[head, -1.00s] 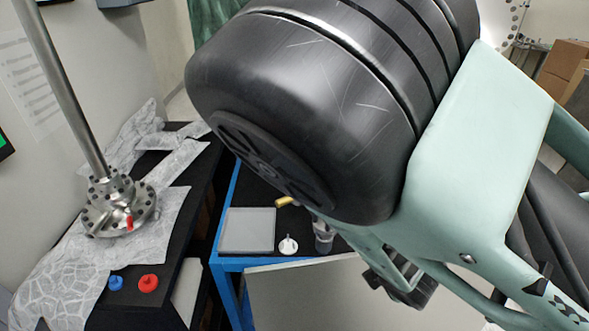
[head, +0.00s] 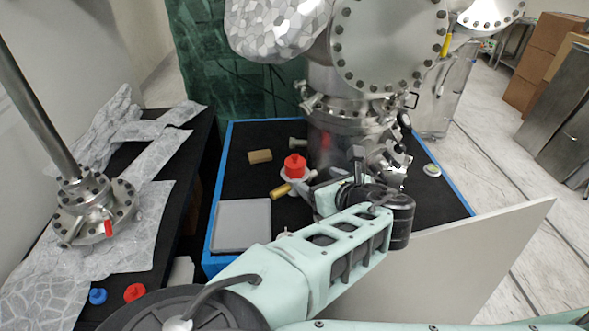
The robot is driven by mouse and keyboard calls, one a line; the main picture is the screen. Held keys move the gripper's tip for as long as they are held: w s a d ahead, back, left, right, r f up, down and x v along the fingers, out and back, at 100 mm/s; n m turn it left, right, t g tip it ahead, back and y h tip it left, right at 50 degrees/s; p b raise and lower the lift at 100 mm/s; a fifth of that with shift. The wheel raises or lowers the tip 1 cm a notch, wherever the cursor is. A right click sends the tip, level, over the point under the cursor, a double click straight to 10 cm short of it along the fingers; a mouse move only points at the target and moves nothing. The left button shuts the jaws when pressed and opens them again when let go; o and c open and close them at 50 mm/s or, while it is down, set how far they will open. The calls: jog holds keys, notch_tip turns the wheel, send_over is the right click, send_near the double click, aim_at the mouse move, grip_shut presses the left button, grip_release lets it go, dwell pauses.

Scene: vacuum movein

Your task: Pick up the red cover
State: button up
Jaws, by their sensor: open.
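A red cover (head: 295,166) sits on a pale round fitting on the black-topped table, left of the steel chamber. A second red cap (head: 134,292) lies on the left bench beside a blue one. My gripper (head: 318,188) is open, just right of and slightly nearer than the cover on the table. My own wrist partly hides its fingers, and I cannot tell whether a finger touches the fitting. Nothing shows between the jaws.
The steel chamber (head: 338,130) stands close behind my gripper. A brass piece (head: 281,191), a tan block (head: 260,156) and a grey tray (head: 241,226) lie on the table. A pale panel (head: 455,262) stands at its front. The left bench holds a steel flange with a post (head: 95,207).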

aim_at(300, 168)
jog(key=p+x, duration=0.2)
jog(key=x, duration=0.6)
jog(key=shift+r, duration=0.15)
jog(key=shift+p+x, duration=1.2)
jog(key=shift+x, duration=1.5)
jog(key=shift+d, duration=0.15)
jog(key=shift+c, duration=0.3)
jog(key=c, duration=1)
